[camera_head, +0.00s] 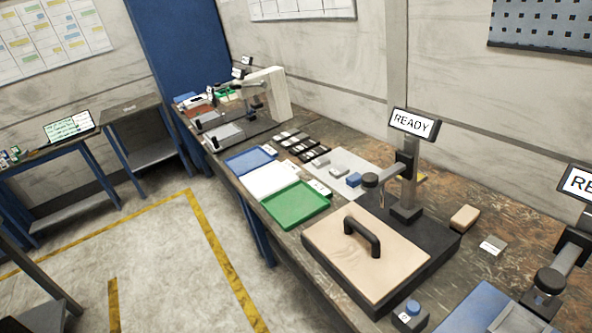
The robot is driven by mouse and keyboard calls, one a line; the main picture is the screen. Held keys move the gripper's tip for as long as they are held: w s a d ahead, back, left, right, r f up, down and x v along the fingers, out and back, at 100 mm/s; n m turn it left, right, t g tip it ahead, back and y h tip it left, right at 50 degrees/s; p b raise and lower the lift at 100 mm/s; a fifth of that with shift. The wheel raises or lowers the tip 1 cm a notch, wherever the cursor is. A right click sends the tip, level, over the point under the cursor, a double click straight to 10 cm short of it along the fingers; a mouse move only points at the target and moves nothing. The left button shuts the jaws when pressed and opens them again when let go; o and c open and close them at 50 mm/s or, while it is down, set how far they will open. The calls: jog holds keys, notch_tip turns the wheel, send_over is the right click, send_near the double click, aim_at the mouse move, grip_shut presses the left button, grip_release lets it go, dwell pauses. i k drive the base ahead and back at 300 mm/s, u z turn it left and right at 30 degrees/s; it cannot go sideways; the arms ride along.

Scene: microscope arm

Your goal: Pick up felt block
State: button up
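A small tan block (465,217) lies on the worn workbench (500,205), just right of the dark microscope stand base; it may be the felt block. I cannot tell for certain which material either block is. My gripper does not show in this view.
A stand with a READY screen (414,123) rises between the blue and tan blocks. Blue, white and green trays (295,206) lie left. The floor has open room inside yellow lines (221,262).

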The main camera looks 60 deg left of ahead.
aim_at(353, 183)
jog(key=u, duration=0.9)
jog(key=k, duration=0.35)
jog(key=u, duration=0.35)
jog(key=i, duration=0.5)
jog(key=z, duration=0.05)
